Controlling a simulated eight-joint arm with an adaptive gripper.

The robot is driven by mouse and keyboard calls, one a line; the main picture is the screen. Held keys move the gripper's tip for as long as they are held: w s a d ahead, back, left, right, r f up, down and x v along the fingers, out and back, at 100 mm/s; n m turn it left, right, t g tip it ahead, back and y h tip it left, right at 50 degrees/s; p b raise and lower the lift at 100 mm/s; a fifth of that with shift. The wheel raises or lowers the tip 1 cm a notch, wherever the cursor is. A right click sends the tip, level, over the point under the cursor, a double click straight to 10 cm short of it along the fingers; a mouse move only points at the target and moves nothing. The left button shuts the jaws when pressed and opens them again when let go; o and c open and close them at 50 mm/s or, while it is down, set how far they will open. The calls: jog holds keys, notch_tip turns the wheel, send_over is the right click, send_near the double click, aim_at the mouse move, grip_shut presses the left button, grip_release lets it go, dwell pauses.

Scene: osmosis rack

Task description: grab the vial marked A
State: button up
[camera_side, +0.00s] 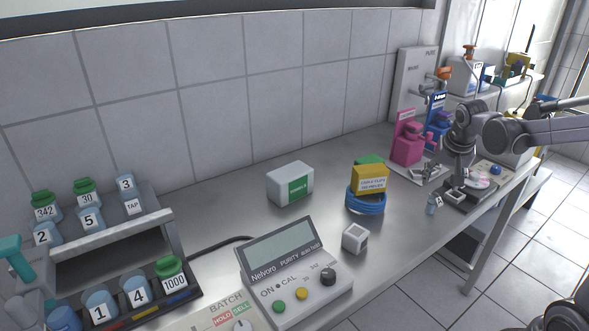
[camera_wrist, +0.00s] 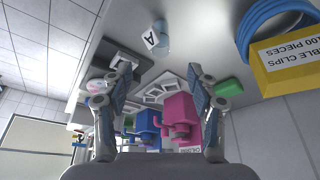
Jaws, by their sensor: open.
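The vial marked A (camera_wrist: 155,38) is small and pale blue with a white label, and it is on the steel bench at the top of the wrist view. In the side view a small pale blue vial (camera_side: 432,206) stands near the bench's front edge; its letter is too small to read there. My gripper (camera_wrist: 160,75) is open, its two fingers spread apart with nothing held between them. The vial lies beyond the fingertips in the wrist view, apart from them. In the side view my gripper is above the bench, right of the vial, its fingertips hard to make out.
A blue cable coil (camera_side: 365,200) with a yellow clips box (camera_side: 370,179) lies left of the vial. A pink device (camera_side: 406,145) and a blue device (camera_side: 435,107) stand behind. A small white cube (camera_side: 355,237) and a purity meter (camera_side: 305,283) are nearer the side camera.

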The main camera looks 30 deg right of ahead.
aim_at(436, 196)
jog(key=shift+s+x, duration=0.15)
jog(key=shift+x, duration=1.7)
jog(key=shift+s+x, duration=0.15)
jog(key=shift+x, duration=1.7)
jog(key=shift+a+f, duration=0.15)
jog(key=c, duration=1.2)
